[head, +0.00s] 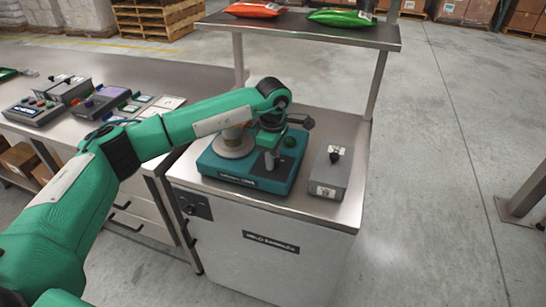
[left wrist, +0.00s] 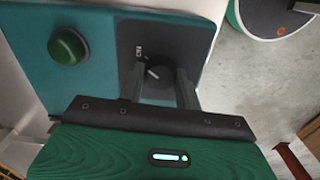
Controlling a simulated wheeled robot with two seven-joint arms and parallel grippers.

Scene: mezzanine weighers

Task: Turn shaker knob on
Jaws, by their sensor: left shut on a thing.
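The shaker (head: 238,181) is a teal box with a round grey platform on its left side, standing on the steel cabinet top. Its dark knob (left wrist: 152,75) has a white pointer mark and sits on a black plate with small white lettering beside it. My left gripper (left wrist: 160,82) is shut on the knob, one finger on each side; in the head view the left gripper (head: 271,160) reaches down onto the shaker's right part and hides the knob. A round green button (left wrist: 68,46) is beside the plate; it also shows in the head view (head: 290,142). My right gripper is out of view.
A grey box with a black knob (head: 330,175) stands just right of the shaker. A shelf (head: 330,33) with red and green bags is above and behind. Several control boxes (head: 100,101) lie on the left bench. The cabinet front carries another dark knob (head: 190,209).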

